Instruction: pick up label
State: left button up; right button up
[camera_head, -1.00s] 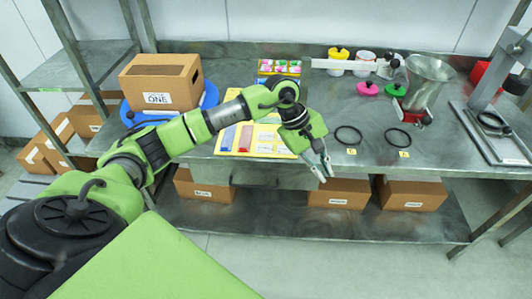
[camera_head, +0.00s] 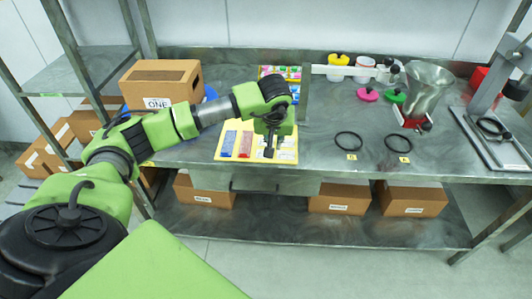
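A yellow tray (camera_head: 289,157) lies near the table's front edge and holds flat label stacks. A blue label stack (camera_head: 228,144) and a red one (camera_head: 245,144) show on its left part. Pale labels (camera_head: 287,149) show on its right part. My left gripper (camera_head: 269,153) points down over the tray, right of the red stack, and hides part of the tray. I see its fingers edge-on, so I cannot tell whether they are open or hold anything. My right gripper is not in view.
A cardboard box (camera_head: 158,84) stands left of the tray. Two black rings (camera_head: 349,141) lie on bare table to the right. Behind are colourful packs (camera_head: 279,72), jars (camera_head: 338,66), pink and green lids (camera_head: 367,94), and a metal funnel (camera_head: 428,90).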

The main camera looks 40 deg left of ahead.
pick_arm(q)
jog(key=p+x, duration=0.1)
jog(key=x, duration=0.3)
jog(key=shift+s+a+f, duration=0.15)
jog(key=shift+a+f, duration=0.05)
jog(key=shift+f, duration=0.35)
grip_shut()
jog(key=shift+r, duration=0.15)
